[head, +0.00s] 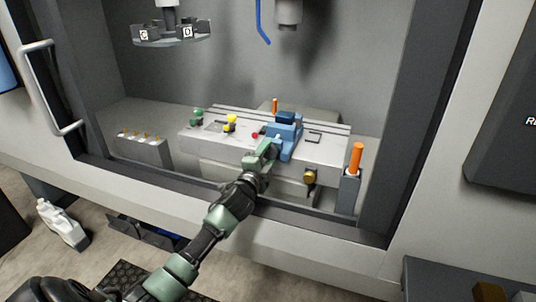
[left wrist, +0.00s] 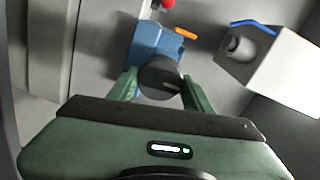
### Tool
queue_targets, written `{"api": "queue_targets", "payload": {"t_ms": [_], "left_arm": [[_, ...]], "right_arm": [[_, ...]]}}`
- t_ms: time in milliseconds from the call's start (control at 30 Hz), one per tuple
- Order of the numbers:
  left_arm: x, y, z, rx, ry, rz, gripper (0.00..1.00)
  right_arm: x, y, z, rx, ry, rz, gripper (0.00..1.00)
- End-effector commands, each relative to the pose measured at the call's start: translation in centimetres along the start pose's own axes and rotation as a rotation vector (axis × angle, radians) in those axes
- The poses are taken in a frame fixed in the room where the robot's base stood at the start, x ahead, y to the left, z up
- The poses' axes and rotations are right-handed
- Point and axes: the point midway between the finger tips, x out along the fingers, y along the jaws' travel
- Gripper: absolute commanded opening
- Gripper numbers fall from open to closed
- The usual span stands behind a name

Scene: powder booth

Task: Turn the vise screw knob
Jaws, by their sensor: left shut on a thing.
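The blue vise (head: 286,132) sits on the grey slotted table inside the machine. In the left wrist view the vise (left wrist: 150,45) is just beyond my fingers. The vise screw knob (left wrist: 161,78) is dark and round, with a light line on its face. My left gripper (head: 266,152) reaches in to the vise's front. In the left wrist view its green fingers (left wrist: 160,92) are on both sides of the knob, shut on it. The knob is hidden by the gripper in the head view. My right gripper is not in view.
A red ball (head: 255,135) and a yellow knob (head: 231,119) are left of the vise. An orange cylinder (head: 356,158) stands on a grey post at right. A spindle (head: 288,12) and a blue hose (head: 262,22) hang above. The machine's front sill (head: 330,222) runs beneath my arm.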

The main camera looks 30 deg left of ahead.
Motion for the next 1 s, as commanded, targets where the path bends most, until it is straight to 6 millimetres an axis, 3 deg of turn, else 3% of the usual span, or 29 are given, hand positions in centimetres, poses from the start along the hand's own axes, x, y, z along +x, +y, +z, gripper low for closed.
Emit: {"api": "queue_targets", "payload": {"t_ms": [267, 300, 367, 400, 767, 1000], "left_arm": [[0.0, 0.1, 0.1, 0.000, -0.002, 0.002, 0.09], [0.0, 0.1, 0.1, 0.000, -0.002, 0.002, 0.53], [0.0, 0.1, 0.1, 0.000, -0.002, 0.002, 0.69], [0.0, 0.1, 0.1, 0.001, -0.002, 0.002, 0.72], [-0.5, 0.1, 0.1, 0.002, 0.000, 0.001, 0.72], [-4.4, 0.3, 0.1, 0.002, 0.000, 0.003, 0.72]], "right_arm": [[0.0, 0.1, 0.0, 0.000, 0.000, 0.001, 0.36], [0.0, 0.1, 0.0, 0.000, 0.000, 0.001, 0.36], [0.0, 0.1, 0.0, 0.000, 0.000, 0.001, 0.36], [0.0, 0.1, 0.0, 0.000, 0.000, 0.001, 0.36], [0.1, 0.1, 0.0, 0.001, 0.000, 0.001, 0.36], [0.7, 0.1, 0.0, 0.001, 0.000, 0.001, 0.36]]}}
